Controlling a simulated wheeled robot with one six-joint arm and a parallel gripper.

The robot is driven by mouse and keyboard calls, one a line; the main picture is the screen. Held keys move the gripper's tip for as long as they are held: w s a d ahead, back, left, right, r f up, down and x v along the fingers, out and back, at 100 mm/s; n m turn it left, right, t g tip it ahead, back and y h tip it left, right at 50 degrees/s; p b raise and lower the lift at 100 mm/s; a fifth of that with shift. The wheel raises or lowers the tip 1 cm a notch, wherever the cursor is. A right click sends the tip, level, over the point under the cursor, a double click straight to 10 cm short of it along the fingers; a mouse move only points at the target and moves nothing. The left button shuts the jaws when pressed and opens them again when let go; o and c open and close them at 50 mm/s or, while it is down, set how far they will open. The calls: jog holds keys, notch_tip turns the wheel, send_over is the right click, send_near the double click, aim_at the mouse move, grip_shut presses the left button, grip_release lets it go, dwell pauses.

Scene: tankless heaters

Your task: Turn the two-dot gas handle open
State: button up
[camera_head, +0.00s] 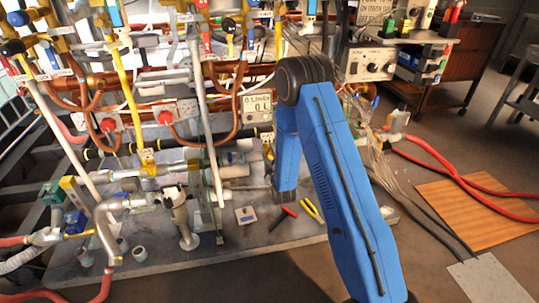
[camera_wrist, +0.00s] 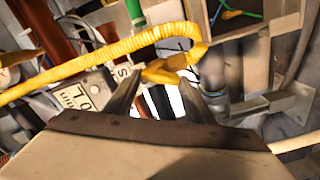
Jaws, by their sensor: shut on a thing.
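In the wrist view my gripper (camera_wrist: 162,88) reaches up among the pipes, with its two dark fingers on either side of a yellow handle (camera_wrist: 166,70). The fingers are shut on this handle, just below a yellow ribbed gas hose (camera_wrist: 110,52). No dot marks can be made out on the handle, so I cannot tell from its markings which one it is. In the head view my blue arm hides the gripper and the held handle.
A grey flow display (camera_wrist: 78,97) is close left of the fingers; a display box (camera_head: 257,108) also shows in the head view. Pipes and valves crowd the rack. Pliers (camera_head: 311,209) lie on the grey base plate (camera_head: 262,237). Red hoses (camera_head: 450,175) cross the floor at right.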

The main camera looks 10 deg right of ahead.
jog(key=shift+f+n, duration=0.15)
jog(key=shift+n, duration=2.15)
jog(key=o, duration=1.1)
jog(key=shift+c, duration=0.2)
jog(key=shift+s, duration=0.1)
